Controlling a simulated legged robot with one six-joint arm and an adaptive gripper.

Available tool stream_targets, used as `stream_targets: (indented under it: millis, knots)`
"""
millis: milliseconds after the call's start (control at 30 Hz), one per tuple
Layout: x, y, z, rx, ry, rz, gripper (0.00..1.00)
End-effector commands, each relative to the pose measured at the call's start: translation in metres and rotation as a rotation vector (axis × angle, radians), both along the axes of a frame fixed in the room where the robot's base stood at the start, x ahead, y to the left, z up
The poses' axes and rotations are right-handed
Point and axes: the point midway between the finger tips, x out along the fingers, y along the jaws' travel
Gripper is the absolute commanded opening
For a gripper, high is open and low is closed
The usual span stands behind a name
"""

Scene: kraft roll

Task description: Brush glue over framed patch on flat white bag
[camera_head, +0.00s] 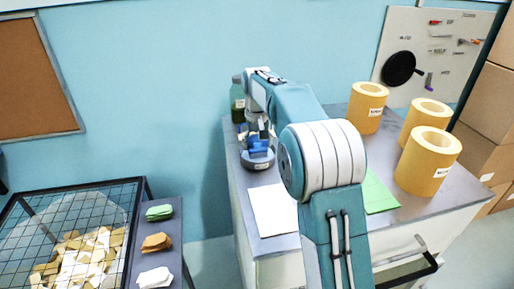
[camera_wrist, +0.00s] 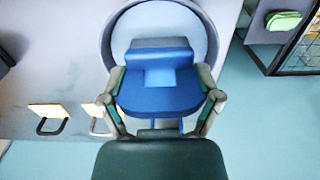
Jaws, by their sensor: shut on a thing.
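The flat white bag (camera_head: 273,208) lies on the grey bench top; I cannot make out the framed patch on it. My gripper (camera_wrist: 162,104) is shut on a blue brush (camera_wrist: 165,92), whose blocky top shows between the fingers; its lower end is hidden. A round grey glue pot (camera_wrist: 112,35) is behind the brush in the wrist view. In the head view my gripper and the blue brush (camera_head: 258,146) are over the pot (camera_head: 258,163), behind the bag. I cannot tell whether the brush touches the glue.
A green bottle (camera_head: 237,103) stands behind the pot. A green sheet (camera_head: 379,194) lies right of my arm. Yellow kraft rolls (camera_head: 428,165) stand on the bench's right side. A dark shelf at left holds green (camera_head: 159,212), brown and white stacks beside a mesh-covered bin (camera_head: 75,225).

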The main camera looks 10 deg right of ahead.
Motion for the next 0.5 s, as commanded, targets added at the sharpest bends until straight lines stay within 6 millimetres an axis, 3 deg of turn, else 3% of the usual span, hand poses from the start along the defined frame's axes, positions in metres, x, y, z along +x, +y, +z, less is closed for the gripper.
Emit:
stream_targets:
  millis: [500]
  knots:
    - [0.000,0.000,0.037,0.000,-0.003,0.000,0.44]
